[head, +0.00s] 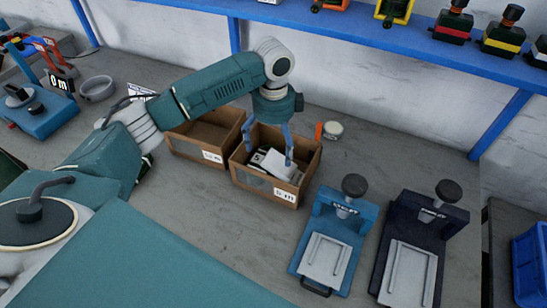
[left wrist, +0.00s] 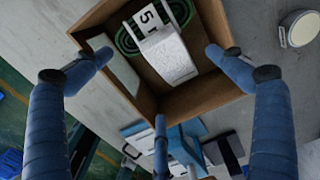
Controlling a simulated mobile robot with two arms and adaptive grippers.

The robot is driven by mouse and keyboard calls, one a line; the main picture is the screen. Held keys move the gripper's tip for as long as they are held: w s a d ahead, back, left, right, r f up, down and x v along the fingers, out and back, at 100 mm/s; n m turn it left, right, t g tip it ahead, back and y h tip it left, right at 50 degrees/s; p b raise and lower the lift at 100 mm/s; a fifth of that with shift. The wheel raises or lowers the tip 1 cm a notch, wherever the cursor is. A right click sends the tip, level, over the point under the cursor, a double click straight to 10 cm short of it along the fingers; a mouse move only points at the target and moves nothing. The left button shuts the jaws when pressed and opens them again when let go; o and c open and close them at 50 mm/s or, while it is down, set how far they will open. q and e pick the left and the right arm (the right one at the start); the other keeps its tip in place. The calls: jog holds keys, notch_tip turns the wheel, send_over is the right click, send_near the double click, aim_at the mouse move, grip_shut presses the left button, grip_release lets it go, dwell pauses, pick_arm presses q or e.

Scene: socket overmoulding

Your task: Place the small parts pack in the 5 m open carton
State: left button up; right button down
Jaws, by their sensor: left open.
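The open carton labelled 5 m (head: 240,178) is a brown box on the bench, the right one of two. It also shows in the left wrist view (left wrist: 200,98). Inside it lie a pale, white-grey pack (left wrist: 168,56), which looks like the small parts pack, a green coil (left wrist: 126,42) with a 5 m tag, and a flat pale piece (left wrist: 118,70). My left gripper (head: 283,151) is above the carton, pointing down, its blue fingers spread open around the pack's area without gripping it. My right gripper is not in view.
A second open carton (head: 206,135) stands directly left. A small round tin (head: 333,130) and an orange item (head: 319,131) are behind right. A blue press (head: 338,240) and a dark press (head: 420,250) stand in front right. Bare bench lies in front of the cartons.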

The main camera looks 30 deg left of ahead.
pick_arm(q)
notch_tip(320, 180, up, 6)
jog(key=shift+f+b, duration=0.1)
jog(key=shift+b, duration=0.2)
dwell(0.3)
